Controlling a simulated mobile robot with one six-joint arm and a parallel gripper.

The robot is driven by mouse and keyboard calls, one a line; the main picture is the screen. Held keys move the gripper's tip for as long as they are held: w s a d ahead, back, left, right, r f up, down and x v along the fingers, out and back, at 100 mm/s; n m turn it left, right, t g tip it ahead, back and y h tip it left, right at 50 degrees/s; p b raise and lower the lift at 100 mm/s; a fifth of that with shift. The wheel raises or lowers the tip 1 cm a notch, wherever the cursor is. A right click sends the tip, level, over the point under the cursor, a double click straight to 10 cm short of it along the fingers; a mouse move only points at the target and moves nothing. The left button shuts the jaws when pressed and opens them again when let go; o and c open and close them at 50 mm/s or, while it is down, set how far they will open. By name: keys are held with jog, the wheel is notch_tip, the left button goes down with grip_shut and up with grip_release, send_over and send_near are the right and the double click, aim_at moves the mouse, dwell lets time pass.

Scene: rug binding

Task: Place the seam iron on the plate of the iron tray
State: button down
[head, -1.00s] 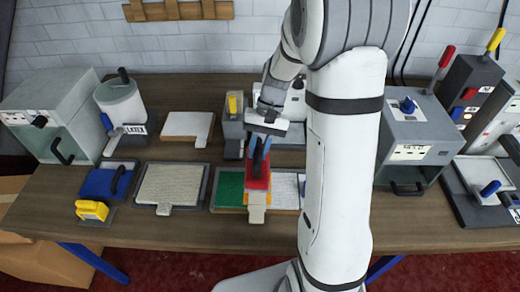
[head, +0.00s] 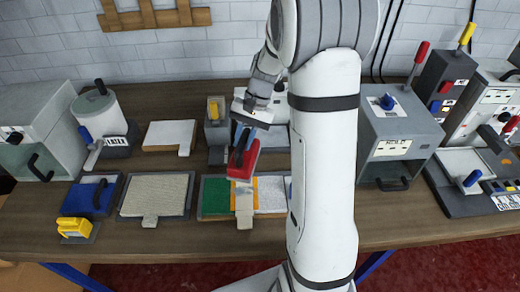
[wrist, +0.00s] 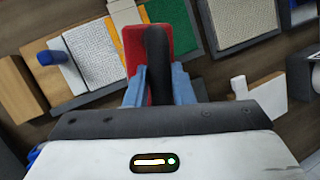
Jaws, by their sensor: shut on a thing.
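The seam iron appears as a red body (head: 250,155) with a black handle. My gripper (head: 243,132) is shut on the handle. In the wrist view the handle (wrist: 157,50) stands between my blue fingers (wrist: 158,88), with the red body (wrist: 136,35) behind it. The iron is tilted and appears held above a tray with green, orange and white panels (head: 216,195); it also shows in the wrist view (wrist: 105,60). I cannot tell for certain which tray is the iron tray. A grey tray (head: 112,203) at left carries a blue block with a black handle.
A tray with a beige textured panel (head: 155,192) lies left of the green panel. A white board (head: 169,134) lies behind it. Grey cabinets stand at far left (head: 40,125) and right (head: 398,140). The table's front strip is mostly clear.

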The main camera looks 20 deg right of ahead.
jog(key=w+d+r+m+t+h+b, duration=0.1)
jog(key=w+d+m+t+b, duration=0.2)
jog(key=w+d+m, duration=0.4)
jog(key=w+d+r+m+t+b, duration=0.2)
jog(key=w+d+m+t+b, duration=0.1)
jog(key=w+d+m, duration=0.45)
jog(key=s+d+f+p+x, duration=0.1)
jog(key=x, duration=0.9)
jog(key=shift+d, duration=0.3)
jog(key=shift+s+f, duration=0.1)
jog(key=shift+f, duration=0.05)
jog(key=shift+f+m, duration=0.15)
jog(key=shift+m, duration=0.1)
jog(key=c, duration=1.3)
grip_release()
jog(key=shift+o, duration=0.2)
